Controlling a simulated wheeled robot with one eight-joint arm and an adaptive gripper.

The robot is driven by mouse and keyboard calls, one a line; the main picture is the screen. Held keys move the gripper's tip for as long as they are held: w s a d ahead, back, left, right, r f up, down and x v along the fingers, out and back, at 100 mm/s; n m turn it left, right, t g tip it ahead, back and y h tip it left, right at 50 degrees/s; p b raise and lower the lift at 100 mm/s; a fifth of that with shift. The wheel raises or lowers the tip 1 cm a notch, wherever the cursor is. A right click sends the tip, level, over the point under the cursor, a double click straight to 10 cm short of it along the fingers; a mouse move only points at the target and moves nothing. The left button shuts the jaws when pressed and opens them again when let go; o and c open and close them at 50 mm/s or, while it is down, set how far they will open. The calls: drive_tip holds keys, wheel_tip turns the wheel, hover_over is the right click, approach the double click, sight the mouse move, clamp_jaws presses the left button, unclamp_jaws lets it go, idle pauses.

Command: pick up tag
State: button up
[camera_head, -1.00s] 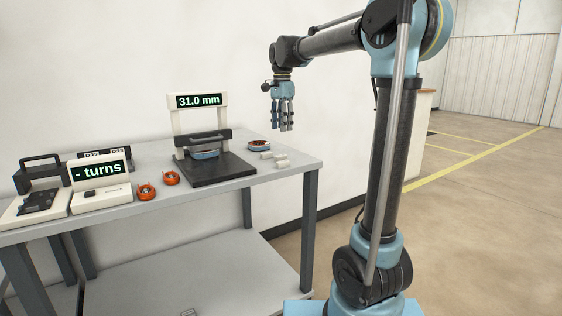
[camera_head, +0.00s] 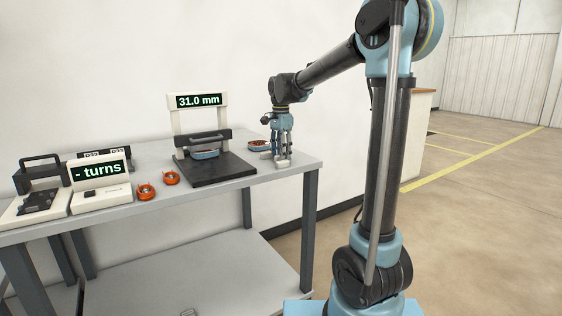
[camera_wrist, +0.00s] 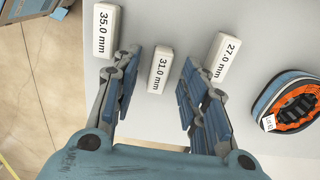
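Three white tags lie on the table. In the wrist view they read "35.0 mm" (camera_wrist: 107,31), "31.0 mm" (camera_wrist: 160,67) and "27.0 mm" (camera_wrist: 221,54). My gripper (camera_wrist: 161,72) is open, pointing down, with the 31.0 mm tag between its two fingers and a gap showing on each side. The 35.0 mm tag is outside the left finger and the 27.0 mm tag outside the right. In the head view my gripper (camera_head: 277,160) is low at the table's right end and hides part of the tags.
A blue-and-orange coil (camera_wrist: 289,105) lies beside the tags. A gauge (camera_head: 199,101) reading "31.0 mm" stands on a dark base with a blue part in it. Two orange rings (camera_head: 171,178) and a "- turns" counter (camera_head: 101,171) are further left on the grey table (camera_head: 225,193).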

drive_tip(key=shift+f, duration=0.2)
drive_tip(key=c, duration=0.9)
drive_tip(key=shift+o, duration=0.2)
